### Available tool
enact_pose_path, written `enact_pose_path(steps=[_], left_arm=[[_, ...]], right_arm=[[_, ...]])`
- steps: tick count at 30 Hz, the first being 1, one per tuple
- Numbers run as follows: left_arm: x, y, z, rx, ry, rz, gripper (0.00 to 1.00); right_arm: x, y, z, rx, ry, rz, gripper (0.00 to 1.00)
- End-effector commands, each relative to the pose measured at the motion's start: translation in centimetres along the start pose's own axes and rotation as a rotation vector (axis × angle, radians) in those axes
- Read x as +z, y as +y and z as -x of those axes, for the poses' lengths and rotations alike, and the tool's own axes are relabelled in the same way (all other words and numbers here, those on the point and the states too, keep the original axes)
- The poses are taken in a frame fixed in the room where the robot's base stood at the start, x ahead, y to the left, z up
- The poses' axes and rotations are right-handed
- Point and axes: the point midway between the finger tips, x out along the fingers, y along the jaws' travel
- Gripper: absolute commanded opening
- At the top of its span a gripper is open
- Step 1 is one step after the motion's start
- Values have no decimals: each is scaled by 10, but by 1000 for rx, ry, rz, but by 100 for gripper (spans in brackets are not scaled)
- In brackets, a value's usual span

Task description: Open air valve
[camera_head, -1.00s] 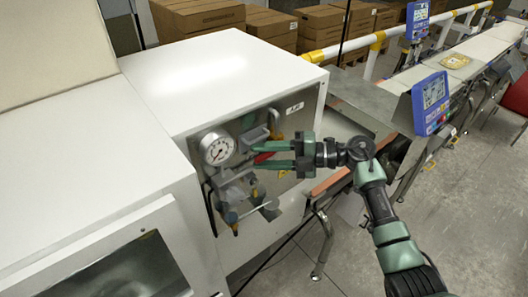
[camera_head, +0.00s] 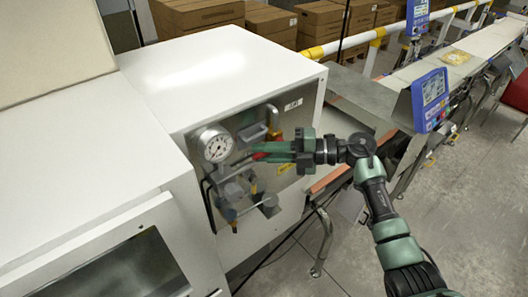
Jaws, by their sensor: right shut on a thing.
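The air valve panel is a recessed grey metal plate (camera_head: 284,194) on the side of the white machine cabinet, with a round pressure gauge (camera_head: 217,149) at its upper left. The valve's small red handle (camera_head: 258,156) shows at the fingertips of my right gripper (camera_head: 262,151). The green fingers reach in from the right and are shut on the handle. They hide most of it, so its exact angle is hard to tell. My left gripper is not in view.
Grey fittings and pipes (camera_head: 236,190) sit just below and left of the handle. The white cabinet top (camera_head: 225,75) is clear. A blue display unit (camera_head: 431,100) stands right of my arm beside the conveyor (camera_head: 408,70). Cardboard boxes (camera_head: 268,22) stand behind.

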Motion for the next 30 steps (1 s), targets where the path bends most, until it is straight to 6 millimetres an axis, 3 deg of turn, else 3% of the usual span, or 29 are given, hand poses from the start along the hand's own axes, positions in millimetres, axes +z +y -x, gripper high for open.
enact_pose_path(steps=[24,30], left_arm=[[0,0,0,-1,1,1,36],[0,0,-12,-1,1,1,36]], right_arm=[[-2,-2,-1,-3,5,-3,0],[-2,0,0,74,27,-82,0]])
